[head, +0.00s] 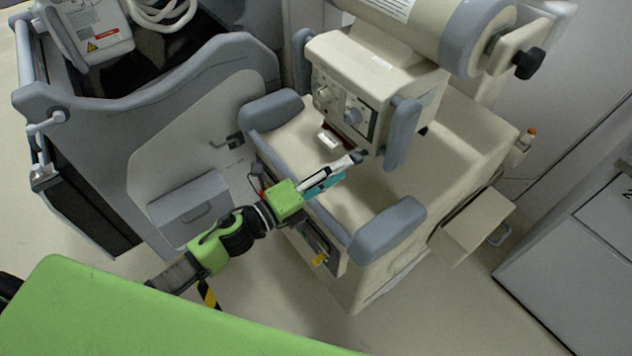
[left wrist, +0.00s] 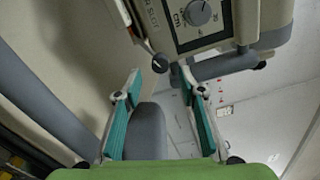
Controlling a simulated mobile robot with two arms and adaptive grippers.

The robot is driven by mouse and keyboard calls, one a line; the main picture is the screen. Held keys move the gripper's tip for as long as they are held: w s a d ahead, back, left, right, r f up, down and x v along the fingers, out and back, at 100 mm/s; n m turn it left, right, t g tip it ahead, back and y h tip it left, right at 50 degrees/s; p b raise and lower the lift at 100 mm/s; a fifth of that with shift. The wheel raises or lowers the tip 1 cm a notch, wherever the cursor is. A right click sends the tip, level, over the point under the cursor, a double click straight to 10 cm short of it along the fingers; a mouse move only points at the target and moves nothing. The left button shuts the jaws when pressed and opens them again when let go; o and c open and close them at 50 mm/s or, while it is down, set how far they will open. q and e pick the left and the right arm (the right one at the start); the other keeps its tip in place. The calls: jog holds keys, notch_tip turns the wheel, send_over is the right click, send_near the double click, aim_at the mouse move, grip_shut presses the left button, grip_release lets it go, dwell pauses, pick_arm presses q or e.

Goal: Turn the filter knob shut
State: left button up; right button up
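A beige machine head carries a control panel (head: 343,106) with round knobs. In the left wrist view a grey dial (left wrist: 197,12) sits on the panel at the top. A small black knob (left wrist: 160,62) sticks out at the panel's lower corner, near lettering ending in "R SLOT"; I cannot read the whole label. It also shows in the head view, close to the gripper tips. My left gripper (head: 346,166) points at this corner. In the left wrist view its teal-padded fingers (left wrist: 160,73) are apart, with the black knob between and seemingly just beyond the tips. My right gripper is out of view.
Grey padded bars (head: 387,228) flank the beige cart top below the machine head. A grey bar (head: 403,134) hangs beside the panel. A larger grey cart (head: 200,75) stands at left, and a white cabinet (head: 575,245) at right.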

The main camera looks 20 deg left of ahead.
pick_arm(q)
jog(key=v, duration=0.6)
jog(key=shift+s+a, duration=0.2)
jog(key=shift+s, duration=0.1)
